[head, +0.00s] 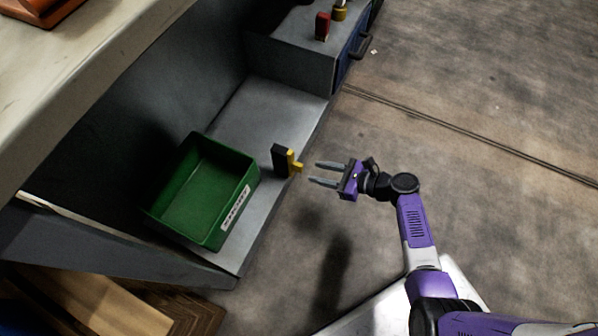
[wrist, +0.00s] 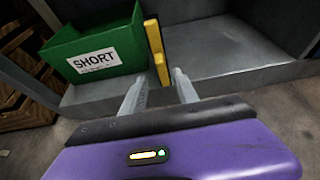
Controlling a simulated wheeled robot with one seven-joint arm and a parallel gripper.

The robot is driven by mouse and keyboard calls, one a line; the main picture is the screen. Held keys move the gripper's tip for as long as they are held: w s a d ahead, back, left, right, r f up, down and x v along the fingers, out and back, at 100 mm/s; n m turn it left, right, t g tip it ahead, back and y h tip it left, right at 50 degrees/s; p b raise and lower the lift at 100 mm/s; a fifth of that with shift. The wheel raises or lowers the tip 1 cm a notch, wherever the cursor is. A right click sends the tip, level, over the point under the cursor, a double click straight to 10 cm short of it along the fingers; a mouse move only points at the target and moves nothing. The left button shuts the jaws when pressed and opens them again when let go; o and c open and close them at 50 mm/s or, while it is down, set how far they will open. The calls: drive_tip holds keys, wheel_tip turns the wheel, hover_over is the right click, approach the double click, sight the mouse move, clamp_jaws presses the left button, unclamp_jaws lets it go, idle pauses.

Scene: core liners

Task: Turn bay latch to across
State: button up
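The bay latch is a yellow bar (head: 293,162) on a dark block (head: 281,160), standing near the front edge of the grey shelf bay. In the wrist view the yellow latch (wrist: 155,48) stands upright, with a short yellow piece at its lower end. My gripper (head: 313,173) is open and empty, just in front of the latch and apart from it. In the wrist view the fingertips of my gripper (wrist: 158,78) are spread, with the latch's lower end beyond the gap between them.
A green bin (head: 207,190) labelled SHORT stands left of the latch on the shelf (head: 262,115); it also shows in the wrist view (wrist: 115,35). A grey cabinet (head: 290,55) with a red object (head: 322,26) on top stands behind. The shelf right of the latch in the wrist view is bare.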

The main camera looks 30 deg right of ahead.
sight(299, 167)
drive_tip(key=shift+b+x, duration=2)
drive_tip(key=shift+x, duration=1.95)
drive_tip(key=shift+w+r, duration=0.1)
clamp_jaws()
